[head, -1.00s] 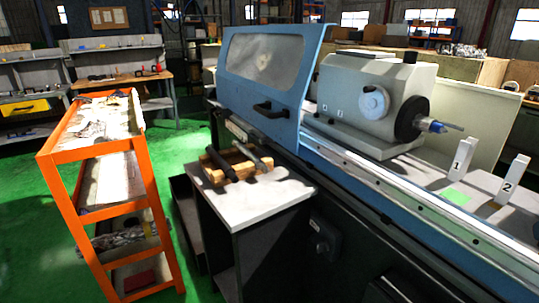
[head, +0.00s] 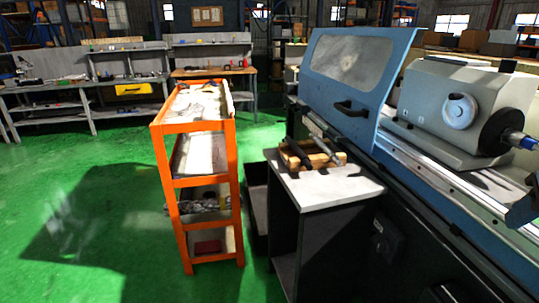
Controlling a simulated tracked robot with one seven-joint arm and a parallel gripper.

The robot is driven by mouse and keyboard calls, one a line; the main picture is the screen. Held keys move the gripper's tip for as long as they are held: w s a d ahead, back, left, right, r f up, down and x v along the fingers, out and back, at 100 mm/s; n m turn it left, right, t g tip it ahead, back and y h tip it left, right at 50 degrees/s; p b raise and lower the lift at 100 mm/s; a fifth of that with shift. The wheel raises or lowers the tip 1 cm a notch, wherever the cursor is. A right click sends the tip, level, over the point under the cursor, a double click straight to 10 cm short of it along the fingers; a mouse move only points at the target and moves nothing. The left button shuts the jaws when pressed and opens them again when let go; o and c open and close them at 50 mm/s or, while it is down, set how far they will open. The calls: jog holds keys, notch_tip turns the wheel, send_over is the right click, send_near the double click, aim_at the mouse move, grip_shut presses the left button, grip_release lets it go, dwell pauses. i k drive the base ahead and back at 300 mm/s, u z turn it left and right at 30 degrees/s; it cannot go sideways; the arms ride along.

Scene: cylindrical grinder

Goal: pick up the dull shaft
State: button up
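Two shafts lie side by side, tilted across a wooden cradle (head: 334,158) on a small grey-topped stand (head: 325,185) in front of the grinder. The left one is a dark, nearly black shaft (head: 298,153). The right one is a greyer shaft (head: 322,147) with a darker near end. At this size I cannot tell for certain which is the dull one. My gripper does not show in the head view.
The blue and grey cylindrical grinder (head: 450,105) fills the right side, its hood (head: 355,65) just behind the stand. An orange shelf cart (head: 198,127) stands left of the stand. Workbenches (head: 95,95) line the back. Green floor (head: 80,220) is open at left.

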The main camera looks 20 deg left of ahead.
aim_at(298, 150)
jog(key=u, duration=0.95)
jog(key=k, duration=0.9)
jog(key=u, duration=0.1)
jog(key=i, duration=1.45)
jog(key=u, duration=0.2)
